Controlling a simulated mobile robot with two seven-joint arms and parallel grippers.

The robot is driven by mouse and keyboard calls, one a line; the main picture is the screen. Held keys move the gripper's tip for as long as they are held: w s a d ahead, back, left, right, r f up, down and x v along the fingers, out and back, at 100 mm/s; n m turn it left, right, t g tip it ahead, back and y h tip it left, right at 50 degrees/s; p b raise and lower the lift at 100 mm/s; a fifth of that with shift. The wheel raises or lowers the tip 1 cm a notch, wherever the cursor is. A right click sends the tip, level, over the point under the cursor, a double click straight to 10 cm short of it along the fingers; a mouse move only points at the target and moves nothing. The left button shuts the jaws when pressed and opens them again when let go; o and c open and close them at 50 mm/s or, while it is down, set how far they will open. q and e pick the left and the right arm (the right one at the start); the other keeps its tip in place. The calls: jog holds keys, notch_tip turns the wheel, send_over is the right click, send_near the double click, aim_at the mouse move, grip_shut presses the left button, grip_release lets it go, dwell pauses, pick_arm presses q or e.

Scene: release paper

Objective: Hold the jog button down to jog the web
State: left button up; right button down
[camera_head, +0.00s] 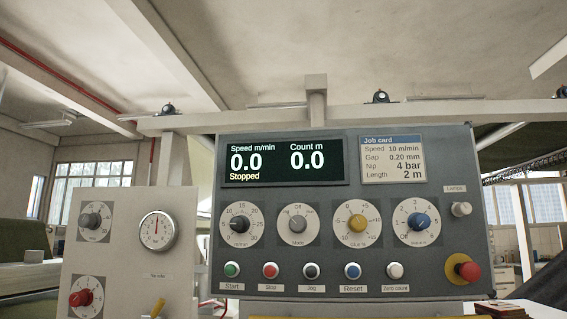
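The jog button (311,271) is a dark button in the button row of the grey control panel (460,215), above a label reading Jog. Nothing touches it or covers it. The display (283,162) reads speed 0.0 m/min, count 0.0 m and Stopped. A mode dial (298,223) with a grey knob sits above the jog button; its exact setting is too small to read. Neither of my grippers shows in the head view.
Beside it are a green start button (232,270), a red stop button (270,270), a blue reset button (352,271) and a white zero-count button (394,271). A red emergency stop (467,271) sits at lower right. A gauge panel (125,265) stands left.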

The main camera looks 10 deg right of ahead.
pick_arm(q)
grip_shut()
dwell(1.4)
